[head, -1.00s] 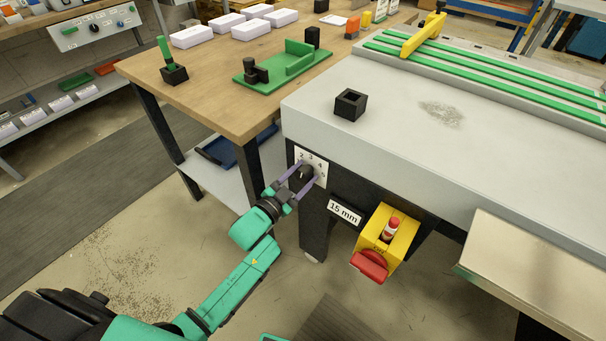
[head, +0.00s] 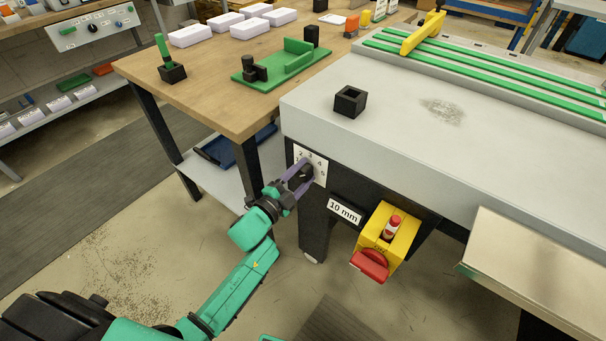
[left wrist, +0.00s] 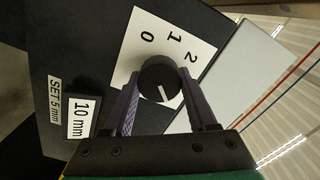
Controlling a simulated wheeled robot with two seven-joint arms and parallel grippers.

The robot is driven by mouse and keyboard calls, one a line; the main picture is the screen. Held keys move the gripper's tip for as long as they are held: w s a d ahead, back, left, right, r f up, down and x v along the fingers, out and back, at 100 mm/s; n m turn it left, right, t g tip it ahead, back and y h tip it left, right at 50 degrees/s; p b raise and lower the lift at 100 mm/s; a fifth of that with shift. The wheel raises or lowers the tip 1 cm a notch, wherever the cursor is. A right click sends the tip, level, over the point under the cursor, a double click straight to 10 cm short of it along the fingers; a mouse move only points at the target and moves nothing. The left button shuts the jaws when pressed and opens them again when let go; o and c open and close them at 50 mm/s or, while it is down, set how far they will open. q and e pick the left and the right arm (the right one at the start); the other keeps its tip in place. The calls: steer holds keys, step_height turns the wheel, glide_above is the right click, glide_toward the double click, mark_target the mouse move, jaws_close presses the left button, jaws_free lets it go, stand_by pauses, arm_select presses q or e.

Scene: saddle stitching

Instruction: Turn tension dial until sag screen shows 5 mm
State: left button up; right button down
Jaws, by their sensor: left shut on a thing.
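The tension dial (left wrist: 160,79) is a round black knob with a white pointer line, on a white scale plate (head: 319,167) with numbers. In the left wrist view the digits 0, 1 and 2 show on the plate. My left gripper (head: 302,175) is shut on the dial, with one purple finger on each side; it also shows in the left wrist view (left wrist: 166,105). The sag screen (head: 345,211) reads 10 mm, and it also reads so in the left wrist view (left wrist: 82,119). A label beside it (left wrist: 56,101) reads SET 5 mm. My right gripper is not in view.
A yellow box (head: 388,236) with a red button and a red knob sits right of the screen. The grey machine top (head: 400,120) overhangs the dial panel. A wooden table (head: 200,100) with a green fixture (head: 285,65) stands at the left.

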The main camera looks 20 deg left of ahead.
arm_select(q)
steer(key=shift+f, duration=0.1)
steer(key=o, duration=1.4)
steer(key=shift+c, duration=0.2)
steer(key=shift+s, duration=0.1)
steer(key=v, duration=1.4)
steer(key=shift+s, duration=0.25)
